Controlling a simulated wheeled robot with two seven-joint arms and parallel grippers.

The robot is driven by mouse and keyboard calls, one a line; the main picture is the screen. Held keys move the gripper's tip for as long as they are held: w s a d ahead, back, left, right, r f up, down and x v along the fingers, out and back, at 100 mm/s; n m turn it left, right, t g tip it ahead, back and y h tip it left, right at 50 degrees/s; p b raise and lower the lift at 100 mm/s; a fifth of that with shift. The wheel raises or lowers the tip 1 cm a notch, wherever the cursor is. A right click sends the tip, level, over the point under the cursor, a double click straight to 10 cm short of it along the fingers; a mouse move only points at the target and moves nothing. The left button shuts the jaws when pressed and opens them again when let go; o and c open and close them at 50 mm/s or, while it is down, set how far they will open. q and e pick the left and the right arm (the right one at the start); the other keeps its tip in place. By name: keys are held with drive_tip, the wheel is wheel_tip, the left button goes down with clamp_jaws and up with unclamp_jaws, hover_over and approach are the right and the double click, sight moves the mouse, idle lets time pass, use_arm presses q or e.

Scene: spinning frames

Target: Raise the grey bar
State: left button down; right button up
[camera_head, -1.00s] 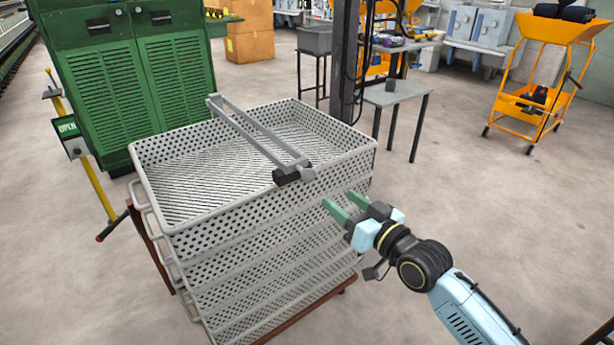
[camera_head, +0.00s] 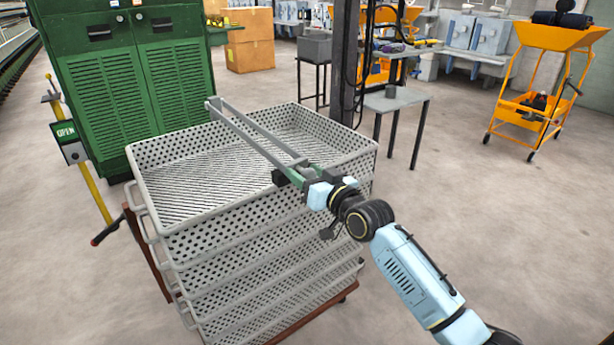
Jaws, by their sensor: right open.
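The grey bar (camera_head: 248,139) lies across the top of a stack of perforated grey crates (camera_head: 262,228), from the far left rim to the near right rim. It has two parallel rails and a dark block at its near end. My right gripper (camera_head: 287,172) is at that near end, its green fingers open and reaching the dark block. The block is partly hidden by the gripper, and I cannot tell whether the fingers touch it. My left gripper is not in view.
The crates stand on a brown wheeled frame (camera_head: 325,308). A green cabinet (camera_head: 130,75) is close behind at left, with a yellow post bearing an OPEN sign (camera_head: 66,132) beside it. A small grey table (camera_head: 395,98) stands behind at right.

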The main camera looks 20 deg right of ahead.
drive_tip(key=shift+c, duration=0.4)
clamp_jaws()
drive_tip(key=shift+r, duration=0.1)
